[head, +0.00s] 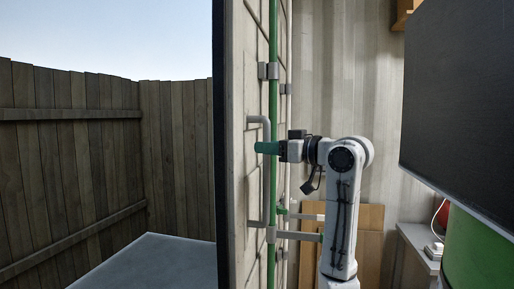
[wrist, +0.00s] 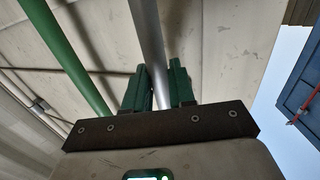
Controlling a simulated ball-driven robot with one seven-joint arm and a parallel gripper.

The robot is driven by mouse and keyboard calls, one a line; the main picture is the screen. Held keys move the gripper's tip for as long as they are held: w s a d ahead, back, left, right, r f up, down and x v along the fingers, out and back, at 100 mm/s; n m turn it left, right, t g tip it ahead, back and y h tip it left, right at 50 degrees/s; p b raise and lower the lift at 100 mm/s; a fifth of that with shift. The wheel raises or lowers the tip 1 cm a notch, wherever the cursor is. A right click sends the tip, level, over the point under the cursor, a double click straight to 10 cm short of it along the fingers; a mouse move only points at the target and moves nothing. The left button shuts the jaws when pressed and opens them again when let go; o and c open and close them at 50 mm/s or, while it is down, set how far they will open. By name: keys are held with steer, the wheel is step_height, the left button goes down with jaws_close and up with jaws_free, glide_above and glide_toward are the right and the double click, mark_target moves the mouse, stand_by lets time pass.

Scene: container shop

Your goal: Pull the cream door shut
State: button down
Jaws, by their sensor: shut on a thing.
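The cream door (head: 240,70) stands open, seen at a steep angle in the middle of the head view, with its dark edge toward the opening on the left. It fills much of the wrist view (wrist: 228,50). A grey D-shaped handle (head: 267,190) is fixed upright on its inner face. My gripper (head: 264,148) is shut on the upper part of the handle. In the wrist view the handle's bar (wrist: 146,25) passes between my green fingers (wrist: 160,85). A green upright rod (head: 273,100) runs close beside the handle.
Outside, left, are a wooden fence (head: 60,150) and a grey flat surface (head: 150,265). A dark screen (head: 460,95) and a green drum (head: 470,250) stand close on the right. Wooden boards (head: 370,225) lean behind my arm. The wrist view shows a blue structure (wrist: 297,85) outside.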

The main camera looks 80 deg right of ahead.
steer(key=shift+s+d, duration=0.25)
steer(key=shift+s, duration=0.45)
steer(key=c, duration=1.2)
jaws_free()
steer(key=shift+s+d+m, duration=0.15)
steer(key=shift+m, duration=0.15)
steer(key=shift+o, duration=0.6)
steer(key=shift+w, duration=0.25)
steer(key=b+v, duration=0.2)
steer(key=v, duration=0.9)
